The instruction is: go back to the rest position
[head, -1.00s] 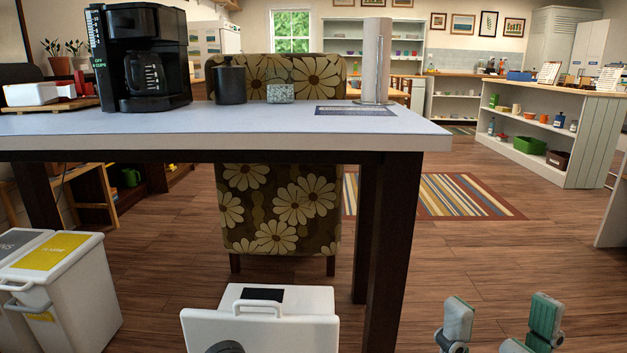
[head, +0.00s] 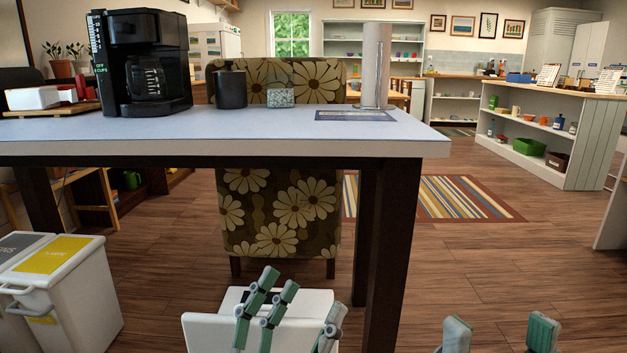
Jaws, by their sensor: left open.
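My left gripper (head: 308,294) is in the bottom middle of the head view. Its grey-green fingers point up, spread apart, with nothing between them. It is in front of the table and lower than the tabletop, apart from it. My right gripper (head: 500,332) shows only by two fingertips at the bottom right edge. These tips stand wide apart with nothing seen between them, and the rest of it is cut off by the frame.
A table (head: 230,148) stands ahead, bearing a coffee maker (head: 150,62), a black canister (head: 230,88) and a paper towel roll (head: 375,65). A flowered chair (head: 275,210) stands behind it. Bins (head: 70,290) are at left. Wooden floor (head: 480,260) is clear at right.

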